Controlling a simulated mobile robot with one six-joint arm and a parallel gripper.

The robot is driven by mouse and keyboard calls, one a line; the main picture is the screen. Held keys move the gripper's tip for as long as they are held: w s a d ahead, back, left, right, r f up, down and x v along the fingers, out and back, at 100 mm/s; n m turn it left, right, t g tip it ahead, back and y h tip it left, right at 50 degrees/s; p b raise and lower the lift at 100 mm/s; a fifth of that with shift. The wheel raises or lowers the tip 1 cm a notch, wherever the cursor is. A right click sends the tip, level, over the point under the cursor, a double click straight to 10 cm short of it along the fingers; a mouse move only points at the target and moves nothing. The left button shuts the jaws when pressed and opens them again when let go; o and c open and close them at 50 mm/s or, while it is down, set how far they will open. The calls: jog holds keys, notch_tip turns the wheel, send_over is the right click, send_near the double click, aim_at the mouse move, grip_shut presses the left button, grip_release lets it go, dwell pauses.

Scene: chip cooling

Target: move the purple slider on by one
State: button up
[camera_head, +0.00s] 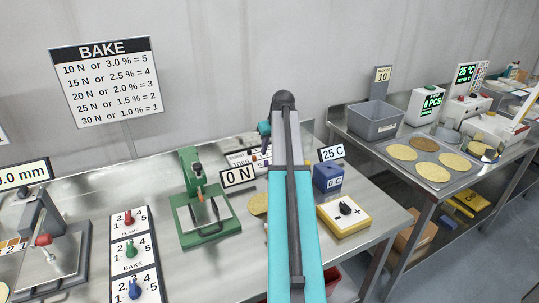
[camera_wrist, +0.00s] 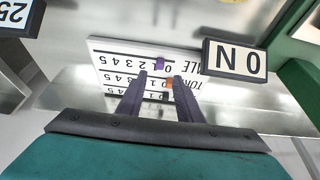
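The purple slider (camera_wrist: 159,63) is a small block on a white board (camera_wrist: 112,46) with rows of numbers, upside down in the wrist view. It sits along the top row there, near the low numbers; its exact mark is hard to read. My gripper (camera_wrist: 161,77) points at the board with two dark fingers apart, nothing held between them. The purple slider shows just beyond the fingertips, between their lines; I cannot tell whether they touch the board.
An orange slider (camera_wrist: 170,84) is on a lower row, close to the right finger. A "0 N" sign (camera_wrist: 235,60) stands beside the board, and a green press (camera_head: 207,215) is to its left in the head view.

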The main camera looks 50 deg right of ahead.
jog(key=d+b+v, duration=0.1)
jog(key=v, duration=0.5)
jog(key=shift+a, duration=0.45)
jog(key=shift+s, duration=0.15)
